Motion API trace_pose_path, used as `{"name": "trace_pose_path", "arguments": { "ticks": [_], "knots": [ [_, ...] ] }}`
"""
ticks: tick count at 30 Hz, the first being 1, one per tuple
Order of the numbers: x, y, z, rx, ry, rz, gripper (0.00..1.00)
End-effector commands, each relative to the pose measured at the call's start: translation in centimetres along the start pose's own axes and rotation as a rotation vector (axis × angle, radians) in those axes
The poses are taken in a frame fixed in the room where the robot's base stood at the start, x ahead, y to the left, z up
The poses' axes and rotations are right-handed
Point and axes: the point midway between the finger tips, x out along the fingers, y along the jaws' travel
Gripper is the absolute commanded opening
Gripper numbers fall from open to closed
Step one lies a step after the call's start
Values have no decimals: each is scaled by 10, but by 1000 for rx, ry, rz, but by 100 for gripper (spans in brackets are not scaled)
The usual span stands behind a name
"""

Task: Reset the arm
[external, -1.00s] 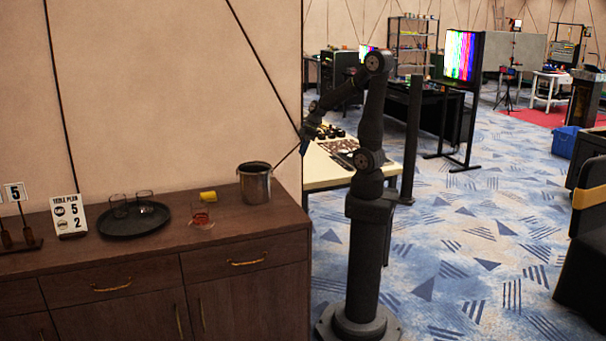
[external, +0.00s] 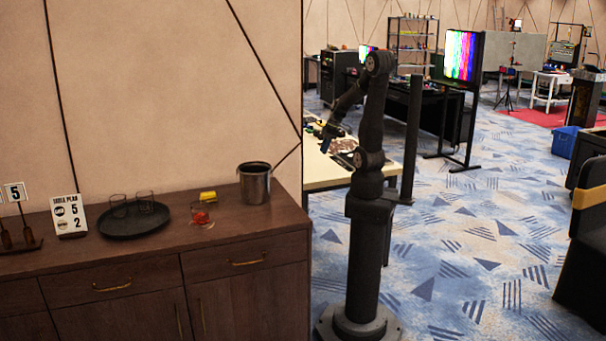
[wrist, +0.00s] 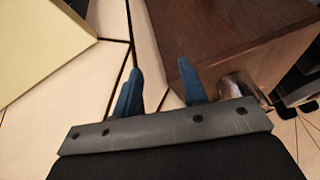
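My gripper (external: 325,146) hangs from the bent forearm, to the left of my upright upper arm, beside the edge of the light table in the external view. It is tilted down and to the left, clear of the brown cabinet. In the wrist view my gripper (wrist: 158,68) shows two blue fingers standing well apart with nothing between them. It is open and empty. My base stands on the patterned carpet to the right of the cabinet.
The brown cabinet (external: 150,262) carries a metal bucket (external: 255,188), a dark round tray (external: 133,222) with two glasses, a glass with reddish contents (external: 200,214), a yellow item (external: 208,196) and signs. A light table (external: 322,176) stands behind my arm. Open carpet lies to the right.

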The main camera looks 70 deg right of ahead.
Motion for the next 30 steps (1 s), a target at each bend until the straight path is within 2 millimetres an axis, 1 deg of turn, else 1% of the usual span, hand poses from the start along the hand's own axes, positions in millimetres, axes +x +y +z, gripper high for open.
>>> {"name": "trace_pose_path", "arguments": {
  "ticks": [3, 9, 14, 22, 26, 27, 29, 30],
  "knots": [
    [-5, 2, 11, 4, 1, 1, 39],
    [-10, 4, 23, 2, 2, 3, 39],
    [-12, 5, 27, 0, 2, 2, 39],
    [-12, 5, 27, -1, 2, 2, 39],
    [-12, 5, 27, -1, 2, 2, 64],
    [-12, 5, 27, -1, 2, 2, 72],
    [-12, 5, 26, -4, 0, -1, 84],
    [-10, 4, 25, -10, -3, -6, 92]
  ]
}}
